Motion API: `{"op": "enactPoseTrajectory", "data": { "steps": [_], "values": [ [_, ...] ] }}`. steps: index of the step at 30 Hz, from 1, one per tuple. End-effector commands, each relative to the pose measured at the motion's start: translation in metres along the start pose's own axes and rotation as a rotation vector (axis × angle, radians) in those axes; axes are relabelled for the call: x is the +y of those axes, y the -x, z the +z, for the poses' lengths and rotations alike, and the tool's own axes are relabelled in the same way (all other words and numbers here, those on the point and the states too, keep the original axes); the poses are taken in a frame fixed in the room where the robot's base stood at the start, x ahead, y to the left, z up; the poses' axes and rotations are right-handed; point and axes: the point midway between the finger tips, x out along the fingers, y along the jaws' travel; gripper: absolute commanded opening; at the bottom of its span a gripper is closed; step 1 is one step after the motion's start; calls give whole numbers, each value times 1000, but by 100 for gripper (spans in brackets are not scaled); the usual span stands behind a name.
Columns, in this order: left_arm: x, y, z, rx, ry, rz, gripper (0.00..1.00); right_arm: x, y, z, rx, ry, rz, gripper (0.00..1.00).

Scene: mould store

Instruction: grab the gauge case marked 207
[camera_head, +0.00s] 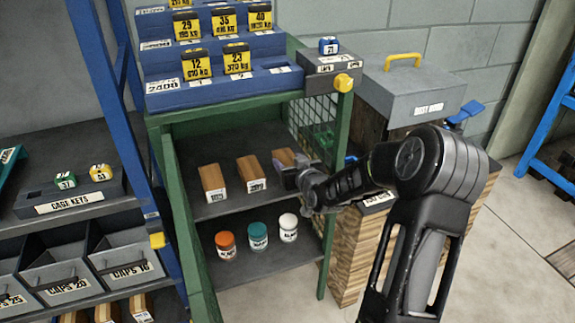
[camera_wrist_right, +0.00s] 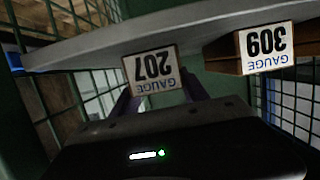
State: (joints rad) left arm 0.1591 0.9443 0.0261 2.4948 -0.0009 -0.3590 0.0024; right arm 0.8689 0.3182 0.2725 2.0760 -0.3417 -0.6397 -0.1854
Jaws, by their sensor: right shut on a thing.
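The gauge case marked 207 (camera_wrist_right: 152,72) is a wooden block with a white label, seen upside down in the right wrist view. My right gripper (camera_wrist_right: 157,92) is shut on it, one finger at each side. In the head view the same case (camera_head: 284,157) is at the right end of a row on the upper shelf (camera_head: 225,207), partly hidden by my right gripper (camera_head: 296,177). I cannot tell whether it touches the shelf. My left gripper is not in view.
Gauge case 309 (camera_wrist_right: 265,50) stands beside it, apart; another wooden case (camera_head: 212,182) is farther left. Orange (camera_head: 226,245), teal (camera_head: 258,236) and white (camera_head: 288,227) jars stand on the shelf below. A green post (camera_head: 336,190) and wire mesh (camera_head: 312,118) bound the right side.

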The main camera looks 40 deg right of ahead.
Motion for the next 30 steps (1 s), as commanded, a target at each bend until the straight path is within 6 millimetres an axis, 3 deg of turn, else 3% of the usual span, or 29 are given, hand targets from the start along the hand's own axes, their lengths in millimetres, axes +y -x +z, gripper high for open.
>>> {"op": "enactPoseTrajectory", "data": {
  "steps": [8, 21, 30],
  "values": [
    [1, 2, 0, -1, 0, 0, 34, 0, 2, -9, 5, 2, 0, 0],
    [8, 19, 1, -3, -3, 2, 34, 0, 24, -81, 7, 3, 0, 0],
    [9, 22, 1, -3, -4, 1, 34, 0, 30, -98, 3, 0, 1, 0]
  ]
}}
